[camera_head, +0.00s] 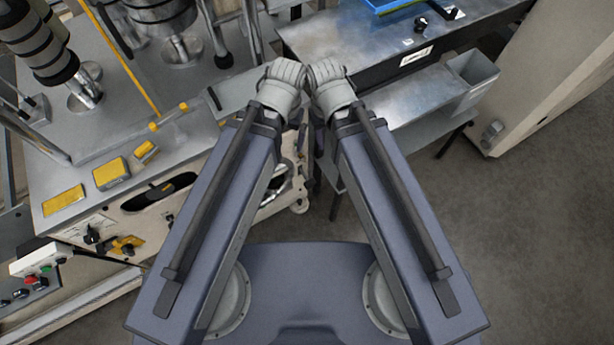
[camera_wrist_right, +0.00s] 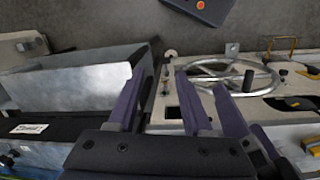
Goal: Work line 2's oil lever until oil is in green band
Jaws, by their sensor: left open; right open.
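In the wrist view my right gripper (camera_wrist_right: 158,90) is open, with two purple-grey fingers apart and nothing between them. Two more purple-grey prongs to its right look like the fingers of my left gripper (camera_wrist_right: 245,120), also apart and empty. In the head view both grippers are hidden beneath my folded arms. The cream machine at left carries a black knob (camera_head: 92,235) and a yellow lever-like part (camera_head: 127,244) on its front. I cannot tell which part is line 2's oil lever. No oil gauge or green band can be made out.
A steel bench (camera_head: 350,45) with a blue tray (camera_head: 392,5) stands at the back. A metal bin (camera_head: 470,75) is at its right. A handwheel (camera_wrist_right: 225,64) shows in the wrist view. A button box (camera_head: 40,258) is at lower left. The floor at right is clear.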

